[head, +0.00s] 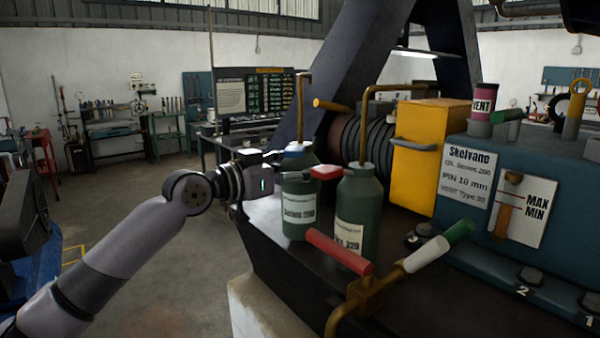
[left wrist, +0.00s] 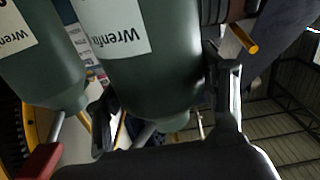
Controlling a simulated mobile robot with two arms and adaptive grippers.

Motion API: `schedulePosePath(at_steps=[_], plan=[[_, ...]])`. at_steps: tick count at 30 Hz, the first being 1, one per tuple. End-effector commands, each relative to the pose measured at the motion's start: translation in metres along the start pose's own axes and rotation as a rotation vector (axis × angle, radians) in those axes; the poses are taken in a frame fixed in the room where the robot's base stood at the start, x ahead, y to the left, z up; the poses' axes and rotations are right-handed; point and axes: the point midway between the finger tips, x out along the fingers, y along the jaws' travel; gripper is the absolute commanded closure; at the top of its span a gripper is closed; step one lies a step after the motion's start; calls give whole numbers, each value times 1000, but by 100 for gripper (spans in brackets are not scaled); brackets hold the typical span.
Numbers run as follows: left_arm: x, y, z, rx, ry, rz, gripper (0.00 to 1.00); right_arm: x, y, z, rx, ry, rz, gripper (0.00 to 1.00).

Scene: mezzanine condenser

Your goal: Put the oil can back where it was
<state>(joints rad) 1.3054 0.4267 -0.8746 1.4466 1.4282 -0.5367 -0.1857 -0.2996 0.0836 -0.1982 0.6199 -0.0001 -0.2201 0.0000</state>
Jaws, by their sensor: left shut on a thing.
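My left gripper (head: 292,177) is shut around a green oil can (head: 300,213) with a pale label, a blue part on top and a tall brass spout. The can is upright at the left end of the dark machine ledge; I cannot tell whether its base touches. In the left wrist view the can (left wrist: 150,75) fills the space between the fingers (left wrist: 165,110). A second green can (head: 358,215), labelled 320, with a red part at its top, stands close on its right. It also shows in the left wrist view (left wrist: 35,65). My right gripper is not in view.
Pipes with a red handle (head: 338,251) and a white-and-green handle (head: 440,246) rise in front of the second can. A yellow box (head: 428,160) and blue housing (head: 550,190) stand right. Ribbed dark rings (head: 372,145) lie behind. Open floor (head: 130,220) is left.

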Motion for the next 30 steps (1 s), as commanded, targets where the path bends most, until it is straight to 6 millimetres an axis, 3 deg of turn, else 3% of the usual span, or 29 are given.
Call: schedulePosePath(at_steps=[4,12,13,21,30], plan=[[-1,0,11,2,9,-1,97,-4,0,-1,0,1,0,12],[-1,0,13,3,9,-1,97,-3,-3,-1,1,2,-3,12],[0,0,18,0,0,-1,34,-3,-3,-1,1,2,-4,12],[0,0,17,1,0,-1,16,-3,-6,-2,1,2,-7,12],[0,0,16,1,0,-1,16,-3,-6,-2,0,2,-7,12]])
